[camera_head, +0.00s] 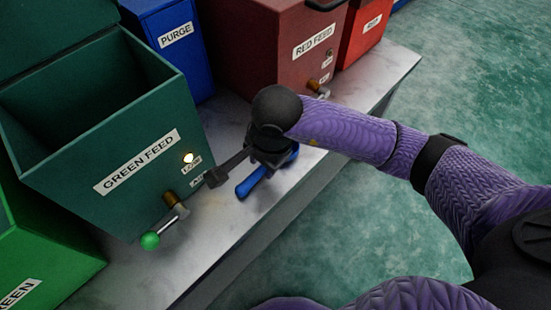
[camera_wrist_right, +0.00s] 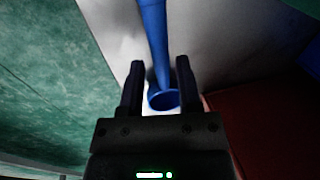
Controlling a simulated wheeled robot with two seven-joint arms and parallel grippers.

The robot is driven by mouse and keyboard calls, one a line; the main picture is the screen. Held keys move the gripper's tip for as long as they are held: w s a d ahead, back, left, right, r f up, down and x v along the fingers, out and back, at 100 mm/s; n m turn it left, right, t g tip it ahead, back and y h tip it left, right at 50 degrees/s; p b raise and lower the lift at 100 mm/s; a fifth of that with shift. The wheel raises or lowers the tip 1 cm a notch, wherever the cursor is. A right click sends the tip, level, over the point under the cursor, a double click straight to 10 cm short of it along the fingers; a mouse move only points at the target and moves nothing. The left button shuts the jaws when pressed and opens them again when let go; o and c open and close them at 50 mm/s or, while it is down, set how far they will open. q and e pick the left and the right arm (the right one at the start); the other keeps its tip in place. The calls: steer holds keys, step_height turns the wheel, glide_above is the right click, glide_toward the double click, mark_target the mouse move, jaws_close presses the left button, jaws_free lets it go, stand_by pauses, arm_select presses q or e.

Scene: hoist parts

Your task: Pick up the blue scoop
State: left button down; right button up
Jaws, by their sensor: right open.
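The blue scoop (camera_head: 252,182) lies on the pale bench top in front of the green feed bin, partly hidden under my right gripper (camera_head: 245,165) in the head view. In the right wrist view the scoop (camera_wrist_right: 153,35) shows as a long blue shaft coming down from the top edge to a round blue end. My right gripper (camera_wrist_right: 158,75) is open there, with one finger on each side of the scoop's lower part. I cannot tell whether a finger touches it. My left gripper is not in view.
The GREEN FEED bin (camera_head: 120,190) has a green-knobbed valve lever (camera_head: 160,232) left of the scoop. The RED FEED bin (camera_head: 280,50), blue PURGE bin (camera_head: 170,50) and a bright green bin (camera_head: 45,260) stand along the bench (camera_head: 225,235). Its front edge is close to the scoop.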

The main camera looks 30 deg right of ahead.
mark_target(262, 169)
steer(key=f, duration=0.2)
steer(key=f+b, duration=0.1)
steer(key=shift+w, duration=0.25)
steer(key=shift+r, duration=0.2)
jaws_close()
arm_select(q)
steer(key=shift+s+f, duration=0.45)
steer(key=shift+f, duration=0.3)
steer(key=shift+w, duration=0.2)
